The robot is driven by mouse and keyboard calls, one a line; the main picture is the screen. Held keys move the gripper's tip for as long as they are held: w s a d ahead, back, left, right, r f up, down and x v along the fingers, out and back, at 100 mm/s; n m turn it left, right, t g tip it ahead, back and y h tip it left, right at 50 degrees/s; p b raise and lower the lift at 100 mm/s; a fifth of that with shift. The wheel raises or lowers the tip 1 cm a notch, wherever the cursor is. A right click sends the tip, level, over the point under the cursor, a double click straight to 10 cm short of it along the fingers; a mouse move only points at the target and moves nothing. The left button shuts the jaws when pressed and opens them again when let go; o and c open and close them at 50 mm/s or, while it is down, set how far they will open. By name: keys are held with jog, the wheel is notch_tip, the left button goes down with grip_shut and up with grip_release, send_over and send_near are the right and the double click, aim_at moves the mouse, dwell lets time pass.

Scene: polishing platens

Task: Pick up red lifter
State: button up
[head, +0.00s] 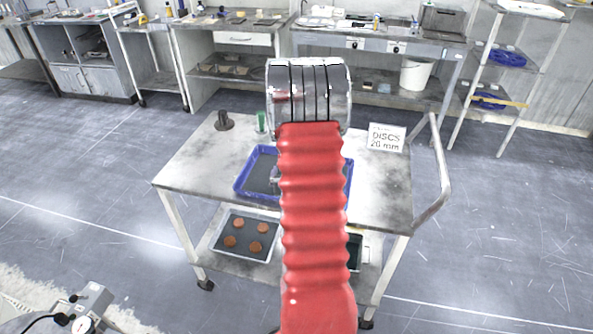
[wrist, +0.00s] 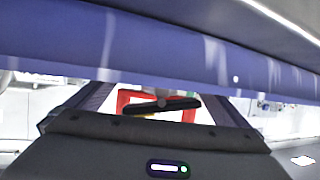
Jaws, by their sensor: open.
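In the wrist view, my gripper (wrist: 158,98) is open, with a dark finger at each side. A red, frame-like shape (wrist: 123,103) shows between the fingers, with a grey piece and a dark bar in front of it. It may be the red lifter; I cannot tell for sure, nor how far off it is. No red lifter can be made out in the head view, where my red-sleeved arm hides the middle of the cart top and my gripper. A blue-rimmed tray (head: 243,181) lies on the cart under my arm.
The cart top (head: 190,165) also holds a dark knob-like piece (head: 223,121), a green item (head: 261,122) and a "DISCS 20 mm" sign (head: 386,137). A lower tray (head: 246,246) holds several brown discs. A blue band (wrist: 150,45) crosses close overhead in the wrist view. Benches stand behind.

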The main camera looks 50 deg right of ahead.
jog(key=c, duration=1.7)
jog(key=shift+r, duration=0.1)
jog(key=shift+c, duration=0.8)
jog(key=shift+r, duration=0.15)
jog(key=shift+r, duration=4.9)
